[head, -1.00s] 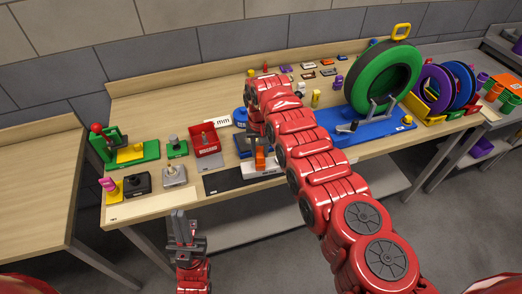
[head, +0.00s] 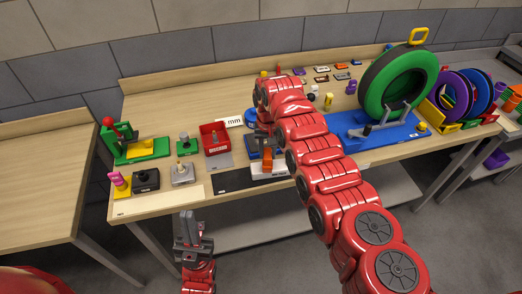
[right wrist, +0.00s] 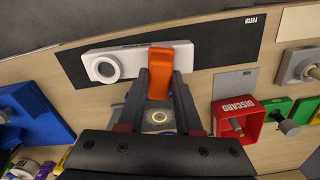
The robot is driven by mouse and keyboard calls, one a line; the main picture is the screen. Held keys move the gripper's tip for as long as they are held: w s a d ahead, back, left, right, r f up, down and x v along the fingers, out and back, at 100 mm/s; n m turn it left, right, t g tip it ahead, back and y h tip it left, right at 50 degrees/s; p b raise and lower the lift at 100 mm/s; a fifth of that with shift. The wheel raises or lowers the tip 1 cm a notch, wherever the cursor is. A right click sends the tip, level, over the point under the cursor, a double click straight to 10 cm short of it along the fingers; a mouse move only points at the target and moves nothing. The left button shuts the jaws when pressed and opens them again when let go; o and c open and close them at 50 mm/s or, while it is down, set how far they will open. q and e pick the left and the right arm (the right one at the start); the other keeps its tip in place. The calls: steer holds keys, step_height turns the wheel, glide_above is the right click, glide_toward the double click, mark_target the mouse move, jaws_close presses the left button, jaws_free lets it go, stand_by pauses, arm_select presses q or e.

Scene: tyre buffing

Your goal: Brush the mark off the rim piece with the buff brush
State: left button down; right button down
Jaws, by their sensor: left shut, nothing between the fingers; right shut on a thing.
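My right gripper (right wrist: 158,100) is shut on an orange block-like piece, which I take as the buff brush (right wrist: 160,72); it also shows in the head view (head: 267,160). The brush is held over the white rim piece (right wrist: 126,60), at its middle or right part. Whether they touch I cannot tell. The rim piece lies on a dark mat (right wrist: 225,42), with a round ring at its left end in the right wrist view. I see no mark; the brush and gripper hide part of the piece. My left gripper (head: 190,225) is shut and empty, in front of the bench.
A red discard bin (right wrist: 238,120) stands close to the right gripper. A blue stand (head: 365,130) with a green-and-black tyre (head: 378,85) is to the right in the head view. A green fixture (head: 130,145) stands at the bench's left end.

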steer(key=shift+d+f, duration=0.15)
steer(key=shift+d, duration=0.5)
steer(key=shift+w+r+p, duration=0.2)
steer(key=shift+r+p, duration=0.3)
steer(key=shift+r, duration=0.2)
step_height(320, 180, up, 4)
steer(key=shift+f, duration=0.1)
steer(key=shift+r, duration=0.35)
